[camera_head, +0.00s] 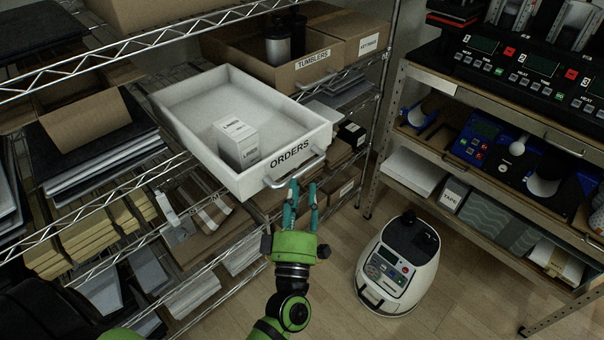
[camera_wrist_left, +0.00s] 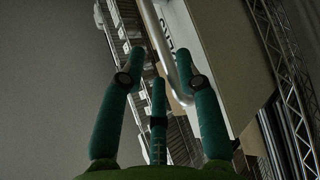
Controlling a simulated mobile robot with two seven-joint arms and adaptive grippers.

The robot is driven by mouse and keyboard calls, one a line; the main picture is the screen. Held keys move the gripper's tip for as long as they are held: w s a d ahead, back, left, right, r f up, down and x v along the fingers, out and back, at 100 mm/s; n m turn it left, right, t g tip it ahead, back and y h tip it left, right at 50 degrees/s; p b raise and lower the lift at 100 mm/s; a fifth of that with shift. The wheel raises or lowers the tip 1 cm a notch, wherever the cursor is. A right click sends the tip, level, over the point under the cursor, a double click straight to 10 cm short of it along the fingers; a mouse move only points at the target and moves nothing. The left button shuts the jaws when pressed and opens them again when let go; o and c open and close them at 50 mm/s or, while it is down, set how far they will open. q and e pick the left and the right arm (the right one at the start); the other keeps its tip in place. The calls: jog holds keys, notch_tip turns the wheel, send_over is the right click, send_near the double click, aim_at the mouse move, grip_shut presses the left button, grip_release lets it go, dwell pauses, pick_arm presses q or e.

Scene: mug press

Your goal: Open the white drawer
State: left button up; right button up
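The white drawer (camera_head: 180,140), labelled ORDERS, stands well out from the wire shelf in the head view, its open top showing a small white box (camera_head: 236,145) inside. Its metal handle (camera_head: 296,172) is on the front face, and the bar also shows in the left wrist view (camera_wrist_left: 154,28). My left gripper (camera_head: 301,190) is just below and in front of the handle. Its teal fingers (camera_wrist_left: 160,60) are apart, with the bar passing between them in the wrist picture. I cannot tell whether they touch it. My right gripper is not in view.
A cardboard box marked TUMBLERS (camera_head: 312,70) stands behind the drawer. A white rounded machine (camera_head: 398,265) is on the floor to the right. A shelving unit (camera_head: 480,190) with equipment stands farther right. Wooden floor (camera_head: 450,300) between them is partly free.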

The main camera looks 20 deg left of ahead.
pick_arm(q)
jog(key=v, duration=0.6)
jog(key=shift+s, duration=0.3)
jog(key=shift+d+f, duration=0.1)
jog(key=shift+f, duration=0.05)
jog(key=d+f+m+g+h, duration=0.1)
jog(key=d+f+m+h, duration=0.2)
jog(key=f, duration=0.4)
jog(key=d+f+m+g+h, duration=0.2)
jog(key=f+m+h, duration=0.25)
jog(key=f, duration=0.35)
jog(key=s+f+m+g+h, duration=0.1)
jog(key=s+f+m+g, duration=0.35)
jog(key=f, duration=0.65)
jog(key=s+f+m+g+h, duration=0.1)
jog(key=s+f+m+g, duration=0.3)
jog(key=f, duration=0.7)
jog(key=s+a+f+m+g, duration=0.1)
jog(key=s+a+f+g, duration=0.2)
jog(key=s, duration=0.5)
jog(key=s+a+f+m+g+y, duration=0.1)
jog(key=s+a+f+g, duration=0.2)
jog(key=s+f, duration=0.3)
jog(key=s+a+f+m+g+y, duration=0.1)
jog(key=s+a+f+g, duration=0.2)
jog(key=s, duration=0.7)
notch_tip(320, 180, down, 2)
jog(key=shift+a+f, duration=0.25)
jog(key=shift+a, duration=0.45)
